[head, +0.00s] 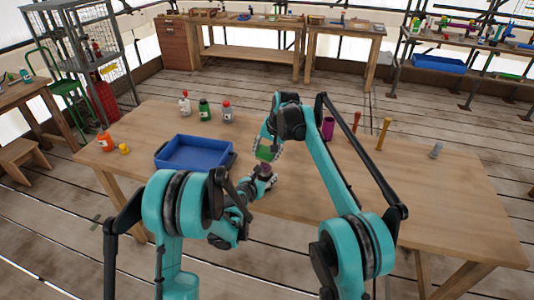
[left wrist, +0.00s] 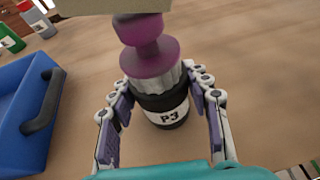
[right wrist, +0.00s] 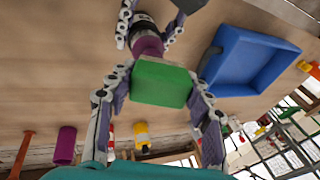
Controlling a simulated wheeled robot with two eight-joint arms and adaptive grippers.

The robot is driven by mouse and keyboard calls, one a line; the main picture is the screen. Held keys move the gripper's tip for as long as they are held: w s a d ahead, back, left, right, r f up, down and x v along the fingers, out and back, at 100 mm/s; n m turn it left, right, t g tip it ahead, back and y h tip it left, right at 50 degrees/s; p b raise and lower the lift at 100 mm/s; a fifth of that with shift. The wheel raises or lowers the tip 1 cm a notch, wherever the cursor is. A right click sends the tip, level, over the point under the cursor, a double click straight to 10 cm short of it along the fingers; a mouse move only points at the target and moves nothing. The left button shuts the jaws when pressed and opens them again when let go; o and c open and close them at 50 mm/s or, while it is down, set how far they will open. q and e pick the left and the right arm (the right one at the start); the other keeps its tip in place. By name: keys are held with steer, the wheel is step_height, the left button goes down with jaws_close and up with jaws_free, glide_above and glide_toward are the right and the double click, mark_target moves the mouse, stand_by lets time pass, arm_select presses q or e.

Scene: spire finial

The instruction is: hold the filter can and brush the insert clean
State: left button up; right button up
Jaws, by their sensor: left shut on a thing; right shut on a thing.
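The filter can (left wrist: 163,108) is black with a white P3 label and stands upright between the fingers of my left gripper (left wrist: 165,118), which is shut on it. A purple insert (left wrist: 150,68) rises from its ribbed grey top. In the head view my left gripper (head: 262,182) is low over the table's middle. My right gripper (right wrist: 157,100) is shut on a green block-shaped brush (right wrist: 161,82), which also shows in the head view (head: 266,153). The brush's tan underside (left wrist: 112,6) is just above the insert in the left wrist view; whether they touch I cannot tell.
A blue tray (head: 165,161) lies left of the grippers. Several bottles (head: 204,110) stand behind it, and an orange bottle (head: 105,141) stands at the left. A purple cup (head: 328,128) and upright handles (head: 383,133) stand at the right. The table's right side is mostly clear.

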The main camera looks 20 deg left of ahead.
steer(key=shift+a, duration=0.3)
steer(key=shift+d, duration=1.1)
steer(key=shift+a, duration=1.05)
steer(key=shift+d, duration=0.1)
steer(key=shift+d, duration=0.95)
steer(key=shift+a+f, duration=0.1)
steer(key=shift+a, duration=1)
steer(key=shift+d, duration=0.55)
